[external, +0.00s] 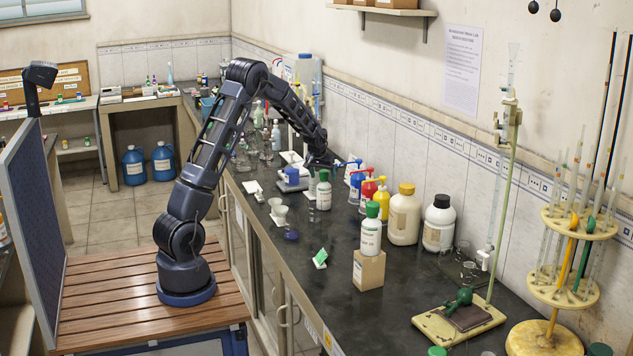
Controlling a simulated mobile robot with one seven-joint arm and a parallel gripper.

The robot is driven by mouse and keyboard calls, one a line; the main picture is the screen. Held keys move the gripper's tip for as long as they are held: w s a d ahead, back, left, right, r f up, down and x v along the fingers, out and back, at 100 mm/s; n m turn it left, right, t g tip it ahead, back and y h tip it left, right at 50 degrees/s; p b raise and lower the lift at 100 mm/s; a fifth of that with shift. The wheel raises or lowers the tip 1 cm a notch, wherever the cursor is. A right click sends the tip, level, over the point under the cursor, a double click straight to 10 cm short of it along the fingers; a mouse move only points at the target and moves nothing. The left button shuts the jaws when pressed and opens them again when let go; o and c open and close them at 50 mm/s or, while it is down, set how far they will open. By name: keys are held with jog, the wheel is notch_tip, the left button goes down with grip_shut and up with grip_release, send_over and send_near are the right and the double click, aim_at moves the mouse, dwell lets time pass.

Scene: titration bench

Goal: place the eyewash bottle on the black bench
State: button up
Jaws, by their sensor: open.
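Two white bottles with green caps and green labels are in view, and I cannot read which is the eyewash bottle. One white bottle (371,237) stands upright on a small cardboard box (369,270). The other white bottle (323,194) stands upright on the black bench (330,295), farther back. My gripper (332,163) is open, low over the bench, just behind and above the farther bottle's cap. Its fingers are small and partly lost among the bottles behind. I cannot tell whether it touches anything.
Blue, red and yellow pump bottles (381,196) and large white jars (404,217) line the wall side. Small cups (280,214) and a green-and-white item (320,258) lie near the front edge. A burette stand (460,320) is at right. The near-left bench is fairly clear.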

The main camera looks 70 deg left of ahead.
jog(key=v, duration=0.9)
jog(key=s+d+r+m+h, duration=0.1)
jog(key=s+d+r, duration=0.4)
jog(key=d, duration=0.4)
jog(key=s+d+r+m+t, duration=0.1)
jog(key=s+d+r+m, duration=0.1)
jog(key=s+d+r, duration=0.5)
jog(key=s+d+r+m+h, duration=0.1)
jog(key=s+d+r, duration=0.25)
jog(key=d, duration=0.65)
jog(key=s+d+m, duration=0.1)
jog(key=s+d, duration=0.3)
jog(key=s, duration=0.4)
jog(key=s+d+f+m, duration=0.1)
jog(key=s+d+m, duration=0.1)
jog(key=s+d, duration=0.3)
jog(key=s+d+f+m+h, duration=0.1)
jog(key=s+d, duration=0.4)
jog(key=s, duration=0.5)
jog(key=shift+s+m, duration=0.4)
jog(key=shift+m, duration=0.1)
